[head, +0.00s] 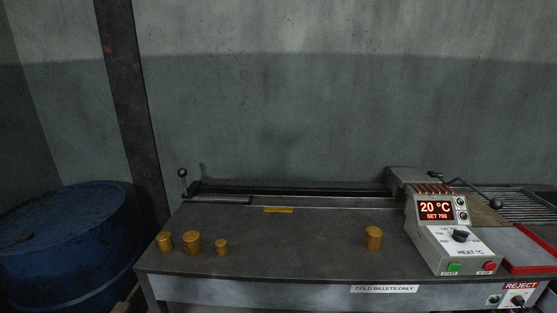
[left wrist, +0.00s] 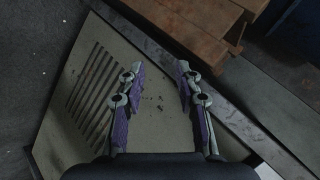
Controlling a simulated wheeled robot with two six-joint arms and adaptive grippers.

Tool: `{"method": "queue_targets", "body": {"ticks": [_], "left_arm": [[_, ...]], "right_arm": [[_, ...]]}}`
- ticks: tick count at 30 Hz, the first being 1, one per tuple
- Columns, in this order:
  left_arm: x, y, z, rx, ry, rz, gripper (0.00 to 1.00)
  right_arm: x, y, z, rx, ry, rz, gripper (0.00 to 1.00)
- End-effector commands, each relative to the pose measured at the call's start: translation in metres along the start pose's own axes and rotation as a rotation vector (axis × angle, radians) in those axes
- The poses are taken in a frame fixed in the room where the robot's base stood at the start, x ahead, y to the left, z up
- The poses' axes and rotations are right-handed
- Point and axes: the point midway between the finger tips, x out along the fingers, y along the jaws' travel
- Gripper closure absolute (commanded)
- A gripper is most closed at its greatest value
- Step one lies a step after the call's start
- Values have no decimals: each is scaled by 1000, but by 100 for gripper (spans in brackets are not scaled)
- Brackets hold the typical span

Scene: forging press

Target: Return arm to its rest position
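My left gripper (left wrist: 158,78) shows in the left wrist view. Its two fingers with purple pads are apart and nothing is between them. Below it is a pale panel (left wrist: 95,125) with dark slots, apart from the fingers. Neither arm shows in the head view, and my right gripper is not in view. In the head view, brass-coloured billets stand upright on the grey table (head: 300,250): a left one (head: 165,242), a larger one (head: 192,242), a small one (head: 221,247) and one further right (head: 373,238).
A heater control box (head: 445,235) reads 20 °C, SET 700, at the table's right. A red-edged tray (head: 528,268) and a grate (head: 515,203) lie beyond it. A blue drum (head: 65,240) stands left. Rusty brown beams (left wrist: 190,30) lie near the left gripper. The table's middle is clear.

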Motion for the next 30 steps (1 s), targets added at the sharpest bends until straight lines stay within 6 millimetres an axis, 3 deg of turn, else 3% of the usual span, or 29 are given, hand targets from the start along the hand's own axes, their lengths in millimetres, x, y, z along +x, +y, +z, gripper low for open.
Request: {"method": "queue_targets", "body": {"ticks": [1,6,9,13,18,30], "left_arm": [[-15,40,15,-86,-53,62,66],[-74,172,64,-376,-263,247,66],[-118,240,84,-521,-388,337,66],[-168,303,98,-657,-520,418,66],[-200,340,104,-737,-604,464,66],[-202,343,105,-743,-611,467,66]], "right_arm": [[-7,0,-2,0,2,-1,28],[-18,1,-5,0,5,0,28],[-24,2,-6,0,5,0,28],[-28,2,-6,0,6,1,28],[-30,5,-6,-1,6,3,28],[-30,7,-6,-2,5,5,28]]}}
